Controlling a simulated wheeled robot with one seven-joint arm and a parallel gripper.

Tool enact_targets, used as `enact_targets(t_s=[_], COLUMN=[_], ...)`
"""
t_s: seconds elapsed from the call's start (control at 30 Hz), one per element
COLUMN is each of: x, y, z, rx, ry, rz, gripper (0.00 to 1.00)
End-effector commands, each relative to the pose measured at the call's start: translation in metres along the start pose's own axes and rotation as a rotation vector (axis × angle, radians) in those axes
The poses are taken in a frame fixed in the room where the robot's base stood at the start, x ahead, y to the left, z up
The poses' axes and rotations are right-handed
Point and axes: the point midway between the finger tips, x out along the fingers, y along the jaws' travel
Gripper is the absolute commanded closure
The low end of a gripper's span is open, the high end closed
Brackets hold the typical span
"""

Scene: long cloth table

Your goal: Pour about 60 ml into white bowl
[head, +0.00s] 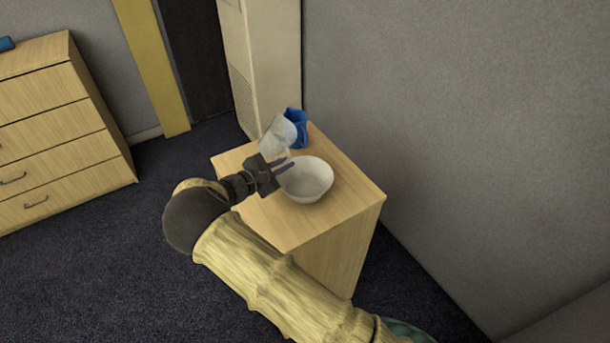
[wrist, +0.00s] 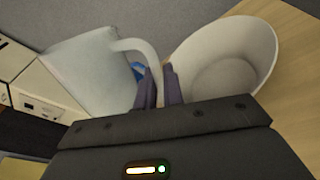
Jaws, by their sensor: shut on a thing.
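The white bowl (head: 312,190) stands upright on the small wooden cabinet. In the wrist view the bowl (wrist: 262,50) is at the upper right; its inside is pale and I can make out no liquid. My gripper (head: 287,164) is shut on the handle of a pale grey-white jug (head: 276,137). The jug looks tilted and is held beside the bowl, on its far left side. In the wrist view the jug (wrist: 88,75) fills the upper left, its handle between my fingers (wrist: 160,88). The jug's contents are hidden.
A blue object (head: 297,118) stands behind the jug near the far corner of the cabinet top (head: 350,195). A grey wall (head: 450,120) rises to the right. A drawer chest (head: 60,130) is at the left. The cabinet's right and front top is clear.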

Motion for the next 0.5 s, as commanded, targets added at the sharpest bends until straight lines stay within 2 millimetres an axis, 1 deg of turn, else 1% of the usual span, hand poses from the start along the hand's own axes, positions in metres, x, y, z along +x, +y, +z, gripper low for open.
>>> enact_targets(t_s=[0.23,0.3,0.5], x=[-0.0002,-0.0002,-0.003], y=[0.0013,0.0011,0.0092], z=[-0.0028,-0.005,-0.0019], rx=[-0.038,-0.068,-0.177], ry=[-0.013,-0.022,-0.055], rz=[-0.001,-0.003,-0.011], gripper=[1.0,1.0,1.0])
